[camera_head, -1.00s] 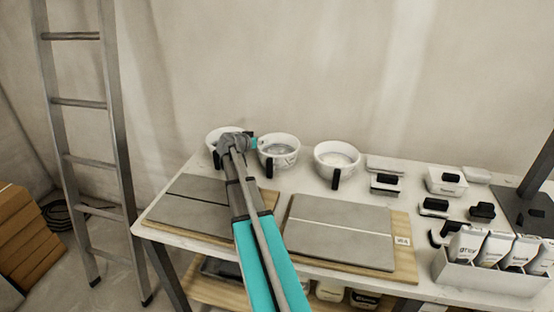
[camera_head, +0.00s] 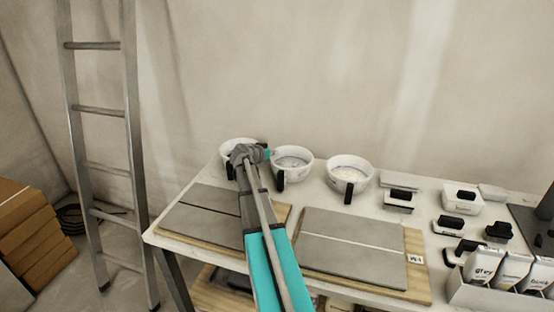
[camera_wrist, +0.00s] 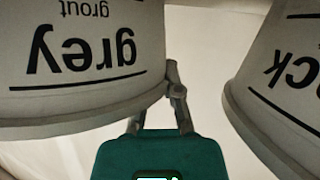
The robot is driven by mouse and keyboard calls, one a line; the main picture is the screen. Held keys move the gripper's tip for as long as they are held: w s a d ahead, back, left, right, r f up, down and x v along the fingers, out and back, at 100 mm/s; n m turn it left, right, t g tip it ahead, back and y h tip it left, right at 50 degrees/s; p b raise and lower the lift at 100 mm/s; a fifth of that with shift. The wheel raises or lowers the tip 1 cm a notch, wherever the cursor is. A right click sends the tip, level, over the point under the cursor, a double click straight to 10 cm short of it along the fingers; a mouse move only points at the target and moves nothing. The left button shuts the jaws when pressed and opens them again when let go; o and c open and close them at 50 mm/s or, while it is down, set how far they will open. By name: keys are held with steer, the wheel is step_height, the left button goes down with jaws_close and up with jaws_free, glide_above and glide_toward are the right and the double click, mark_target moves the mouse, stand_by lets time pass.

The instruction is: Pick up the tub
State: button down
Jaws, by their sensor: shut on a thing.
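The tubs are white, round and open-topped with black handles. The leftmost tub (camera_head: 229,146) stands at the far left of the table, partly hidden behind my gripper (camera_head: 262,153). In the wrist view a tub marked "grey grout" (camera_wrist: 85,50), its lettering upside down, fills the upper left. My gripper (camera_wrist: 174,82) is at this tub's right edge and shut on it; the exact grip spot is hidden. A second tub (camera_wrist: 285,85), with lettering ending in "ck", is at the right and apart. In the head view a middle tub (camera_head: 292,164) and a right tub (camera_head: 349,173) stand alongside.
Two grey tiled boards (camera_head: 352,248) lie along the front of the table (camera_head: 400,205). Small black-handled blocks (camera_head: 398,200) and a box of grout bags (camera_head: 487,292) are at the right. A ladder (camera_head: 100,110) and cartons (camera_head: 28,235) stand to the left.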

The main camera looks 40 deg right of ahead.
steer(key=shift+r, duration=0.15)
step_height(320, 180, up, 3)
steer(key=p, duration=0.3)
steer(key=s+a+r+p, duration=0.4)
steer(key=s+r+p, duration=0.5)
steer(key=s, duration=0.4)
steer(key=shift+s+r+p, duration=0.25)
steer(key=shift+r+p, duration=0.1)
steer(key=shift+p, duration=0.05)
steer(key=shift+r, duration=0.15)
step_height(320, 180, up, 21)
steer(key=p, duration=2.1)
steer(key=shift+w+r+p, duration=0.15)
steer(key=shift+r+p, duration=0.05)
steer(key=shift+p, duration=0.2)
